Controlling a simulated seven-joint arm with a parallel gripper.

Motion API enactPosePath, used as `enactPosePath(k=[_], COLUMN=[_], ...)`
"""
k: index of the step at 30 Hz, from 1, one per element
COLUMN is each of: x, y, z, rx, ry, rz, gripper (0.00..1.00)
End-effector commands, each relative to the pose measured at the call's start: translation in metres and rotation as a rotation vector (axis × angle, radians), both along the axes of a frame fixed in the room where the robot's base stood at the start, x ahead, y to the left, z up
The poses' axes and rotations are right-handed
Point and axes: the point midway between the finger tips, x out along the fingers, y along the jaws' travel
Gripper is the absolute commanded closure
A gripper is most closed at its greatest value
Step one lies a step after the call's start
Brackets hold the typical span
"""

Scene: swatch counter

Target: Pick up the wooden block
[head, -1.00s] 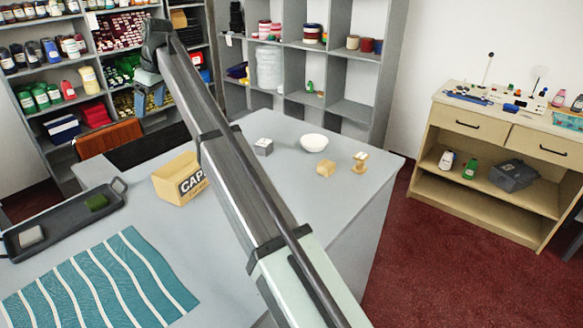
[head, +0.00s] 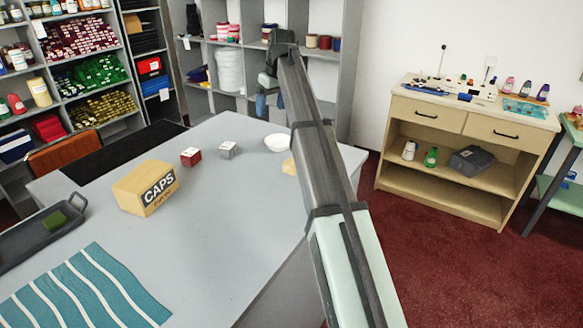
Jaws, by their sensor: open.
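The wooden block (head: 289,166) is light tan and sits on the grey counter near its far right side, right below the white bowl. My arm crosses in front and hides its right part. My gripper (head: 262,104) is at the far end of my arm, up and beyond the bowl, well apart from the block. It is open and I see nothing held in it.
A white bowl (head: 276,143), a grey cube (head: 227,151) and a red cube (head: 190,157) stand near the block. A CAPS box (head: 130,192), a dark tray (head: 75,206) and a teal striped cloth (head: 88,290) lie left. The counter's middle is clear.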

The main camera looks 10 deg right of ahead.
Motion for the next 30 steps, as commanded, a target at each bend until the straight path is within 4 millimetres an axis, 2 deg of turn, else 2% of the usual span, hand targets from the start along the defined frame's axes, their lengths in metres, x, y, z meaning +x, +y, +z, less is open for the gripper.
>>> enactPosePath(k=[1,3,11,15,24,30], x=[-0.012,-0.022,-0.056,-0.071,-0.086,-0.087], y=[-0.017,-0.027,-0.035,-0.04,-0.046,-0.046], z=[-0.006,-0.011,-0.025,-0.029,-0.03,-0.031], rx=[-0.003,-0.006,-0.015,-0.019,-0.01,0.006], ry=[0.019,0.046,0.134,0.183,0.258,0.269], rz=[-0.064,-0.145,-0.446,-0.666,-1.145,-1.285], gripper=[0.22,0.22,0.22,0.22,0.22,0.22])
